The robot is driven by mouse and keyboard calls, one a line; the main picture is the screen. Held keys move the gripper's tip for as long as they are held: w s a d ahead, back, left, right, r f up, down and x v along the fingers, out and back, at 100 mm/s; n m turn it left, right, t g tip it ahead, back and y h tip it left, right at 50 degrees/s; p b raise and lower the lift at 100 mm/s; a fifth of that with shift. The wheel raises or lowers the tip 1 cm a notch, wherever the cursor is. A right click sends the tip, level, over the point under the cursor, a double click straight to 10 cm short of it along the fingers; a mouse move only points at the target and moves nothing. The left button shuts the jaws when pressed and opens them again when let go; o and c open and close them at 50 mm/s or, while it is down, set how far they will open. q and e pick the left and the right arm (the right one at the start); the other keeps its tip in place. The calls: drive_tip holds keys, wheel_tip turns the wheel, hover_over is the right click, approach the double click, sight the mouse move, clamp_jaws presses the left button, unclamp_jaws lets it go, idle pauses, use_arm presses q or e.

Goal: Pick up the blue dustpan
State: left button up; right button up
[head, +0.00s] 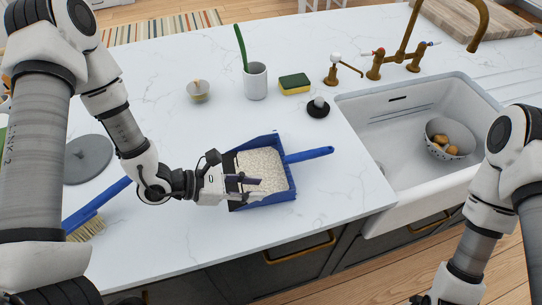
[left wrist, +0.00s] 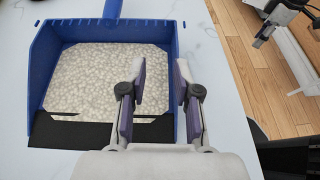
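The blue dustpan (head: 291,188) lies on the white countertop, its blue handle (head: 308,155) pointing right in the head view. Its pan holds pale granules (head: 262,168) and has a black front lip (left wrist: 60,130). My left gripper (head: 250,187) is over the pan's near side, covering part of it. In the left wrist view my left gripper (left wrist: 160,88) has its fingers apart, one on each side of the pan's side wall (left wrist: 174,60). Contact cannot be told. My right gripper (head: 425,299) is at the bottom right, mostly cut off; it also shows in the left wrist view (left wrist: 262,36).
A blue-handled brush (head: 95,208) and a grey disc (head: 88,158) lie left. A white cup (head: 255,82), a sponge (head: 294,84) and a black-based stopper (head: 318,107) stand behind. The sink (head: 400,115) is right. The counter's front edge is close to the pan.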

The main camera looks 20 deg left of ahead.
sight(273, 195)
use_arm(q)
drive_tip(key=s, duration=0.1)
drive_tip(key=s+d, duration=0.1)
drive_tip(key=s+r, duration=0.1)
drive_tip(key=shift+d, duration=0.25)
drive_tip(key=w+d+f, duration=0.1)
drive_tip(key=w+d+f+p, duration=0.1)
drive_tip(key=w, duration=0.1)
drive_tip(key=w+d+f+p, duration=0.1)
drive_tip(key=shift+w+d+f, duration=0.15)
drive_tip(key=shift+w+d, duration=0.15)
drive_tip(key=shift+s+r, duration=0.25)
drive_tip(key=shift+s, duration=0.4)
drive_tip(key=shift+c, duration=1)
clamp_jaws()
drive_tip(key=shift+w+f, duration=0.1)
drive_tip(key=shift+w, duration=0.2)
use_arm(e)
drive_tip(key=s+r, duration=0.1)
drive_tip(key=r, duration=0.1)
drive_tip(key=shift+s+r, duration=0.4)
